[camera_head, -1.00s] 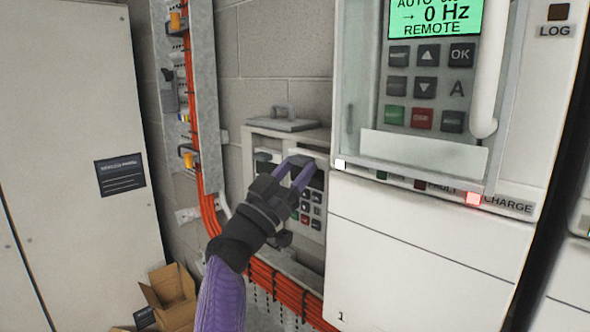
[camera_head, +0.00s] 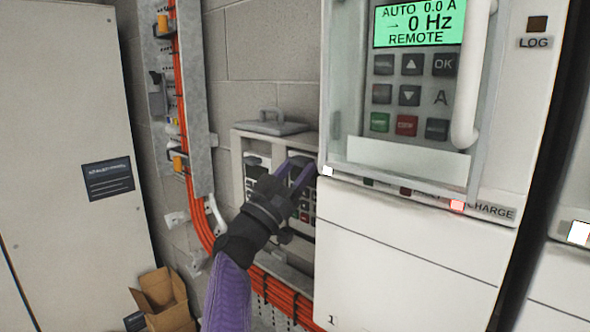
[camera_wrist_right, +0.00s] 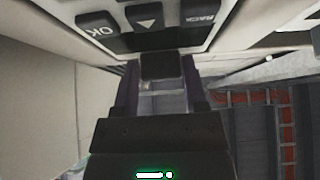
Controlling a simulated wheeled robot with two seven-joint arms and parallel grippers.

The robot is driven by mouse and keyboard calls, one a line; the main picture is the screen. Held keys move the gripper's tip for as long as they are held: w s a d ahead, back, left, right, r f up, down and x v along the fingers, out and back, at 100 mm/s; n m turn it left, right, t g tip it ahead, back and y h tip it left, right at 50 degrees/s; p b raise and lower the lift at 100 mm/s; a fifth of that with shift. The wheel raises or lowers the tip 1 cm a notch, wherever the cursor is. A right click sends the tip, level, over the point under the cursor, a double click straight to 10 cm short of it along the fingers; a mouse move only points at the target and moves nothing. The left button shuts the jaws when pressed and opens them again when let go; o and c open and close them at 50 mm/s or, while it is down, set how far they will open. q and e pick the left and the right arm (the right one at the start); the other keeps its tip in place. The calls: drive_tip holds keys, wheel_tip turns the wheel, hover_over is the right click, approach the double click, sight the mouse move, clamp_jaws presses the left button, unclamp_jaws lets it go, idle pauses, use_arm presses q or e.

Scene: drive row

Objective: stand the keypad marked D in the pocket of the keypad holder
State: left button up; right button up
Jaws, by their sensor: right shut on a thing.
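The keypad (camera_head: 305,207) is a light panel with dark, green and red keys, upright at the right part of the grey keypad holder (camera_head: 237,165) in the head view. My right gripper (camera_head: 299,172) is shut on it and hides part of its face. In the wrist view the keypad (camera_wrist_right: 195,38) fills the top, with its OK and BACK keys showing, and a dark tab lies between the fingers (camera_wrist_right: 161,70). I cannot read its letter, nor tell whether it is seated in a pocket. My left gripper is out of view.
Another keypad (camera_head: 256,168) shows in the holder's left part. A grey lid with a handle (camera_head: 270,126) lies on top. A white drive cabinet (camera_head: 410,240) stands close on the right. Orange cables (camera_head: 285,292) run below. An open cardboard box (camera_head: 165,300) is at lower left.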

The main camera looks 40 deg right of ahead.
drive_tip(key=shift+f, duration=0.1)
drive_tip(key=shift+f+b, duration=0.9)
drive_tip(key=shift+f, duration=0.4)
drive_tip(key=o, duration=1.3)
drive_tip(key=shift+c, duration=0.2)
drive_tip(key=b+v, duration=0.2)
drive_tip(key=v, duration=0.8)
